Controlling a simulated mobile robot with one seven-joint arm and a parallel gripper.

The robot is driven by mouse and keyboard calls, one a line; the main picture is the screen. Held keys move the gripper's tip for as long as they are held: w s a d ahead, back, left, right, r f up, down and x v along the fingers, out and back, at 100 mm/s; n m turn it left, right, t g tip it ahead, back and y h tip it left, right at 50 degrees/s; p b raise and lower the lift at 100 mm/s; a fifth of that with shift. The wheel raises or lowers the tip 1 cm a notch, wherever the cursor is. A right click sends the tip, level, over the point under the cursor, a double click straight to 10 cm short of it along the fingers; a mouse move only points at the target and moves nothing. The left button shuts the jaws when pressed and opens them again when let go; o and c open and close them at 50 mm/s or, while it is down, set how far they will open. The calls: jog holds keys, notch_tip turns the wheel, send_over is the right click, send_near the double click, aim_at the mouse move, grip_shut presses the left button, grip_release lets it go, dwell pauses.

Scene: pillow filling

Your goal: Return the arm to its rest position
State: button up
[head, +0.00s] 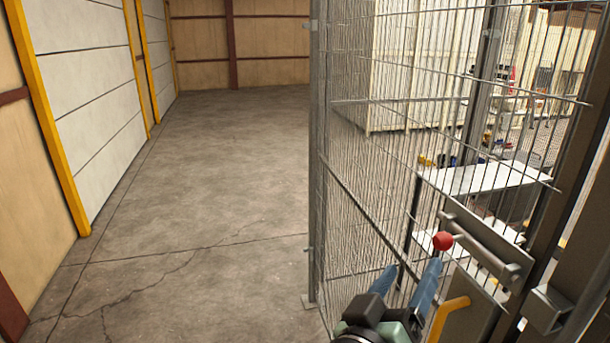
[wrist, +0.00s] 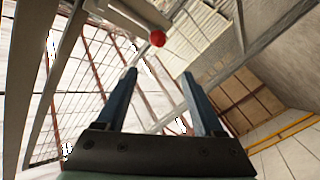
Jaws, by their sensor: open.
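My gripper (head: 408,288) shows at the lower right of the head view, with two blue fingers spread apart and nothing between them. It is close to the wire mesh fence (head: 375,180) and just below and left of a red ball-shaped knob (head: 443,241) on a grey bar of the gate. In the wrist view my gripper (wrist: 158,78) is also open and empty. The red knob (wrist: 157,39) appears there beyond the fingertips. I cannot tell whether a finger touches the fence or the bar.
A yellow handle (head: 452,308) sits right of my gripper. Behind the mesh stand white tables (head: 480,178) and pale tall panels (head: 405,60). A grey panelled wall (head: 90,90) with yellow posts is at left. The concrete floor (head: 200,200) left of the fence is clear.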

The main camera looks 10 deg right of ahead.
jog(key=a+r+t+y, duration=0.2)
jog(key=a+r+t, duration=0.15)
jog(key=r, duration=0.45)
jog(key=a+r+t+y, duration=0.25)
jog(key=a+r, duration=0.25)
jog(key=r, duration=0.3)
jog(key=s+a+r+t+y, duration=0.4)
jog(key=r, duration=0.4)
jog(key=s+a+r+n+t+y, duration=0.1)
jog(key=s+a+r+t+y, duration=0.2)
jog(key=s+a+r, duration=0.2)
notch_tip(320, 180, up, 3)
jog(key=shift+r+t+y, duration=0.1)
jog(key=shift+t+y, duration=0.25)
jog(key=shift+t, duration=0.05)
jog(key=shift+c, duration=0.2)
